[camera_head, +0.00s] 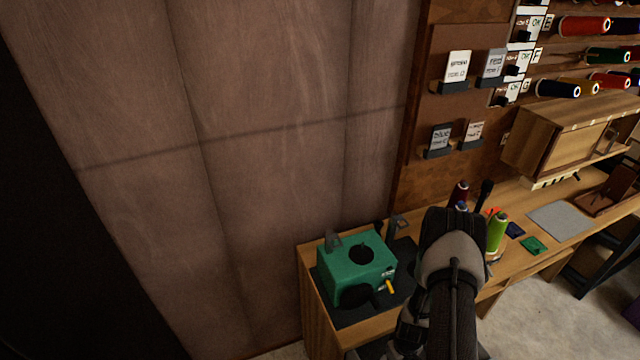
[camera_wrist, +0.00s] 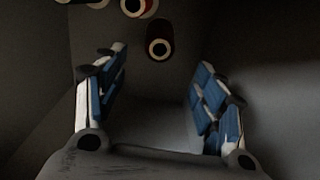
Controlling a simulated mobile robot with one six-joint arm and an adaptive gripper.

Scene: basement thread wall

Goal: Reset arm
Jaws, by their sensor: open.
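My arm rises from the bottom of the head view in front of the wooden workbench (camera_head: 570,238), and it hides part of the bench top. My gripper shows in the wrist view (camera_wrist: 155,105), with its two blue-padded fingers wide apart. Nothing is between the fingers. Beyond them are a few dark thread spools (camera_wrist: 160,42) seen end-on near the top of that view. The fingertips are not visible in the head view.
A green box-shaped machine (camera_head: 350,268) sits at the bench's left end. A lime green spool (camera_head: 497,232) stands right of my arm. A grey mat (camera_head: 560,220) lies farther right. Spools (camera_head: 585,26) and cards hang on the wall board. The wood-panelled wall at left is bare.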

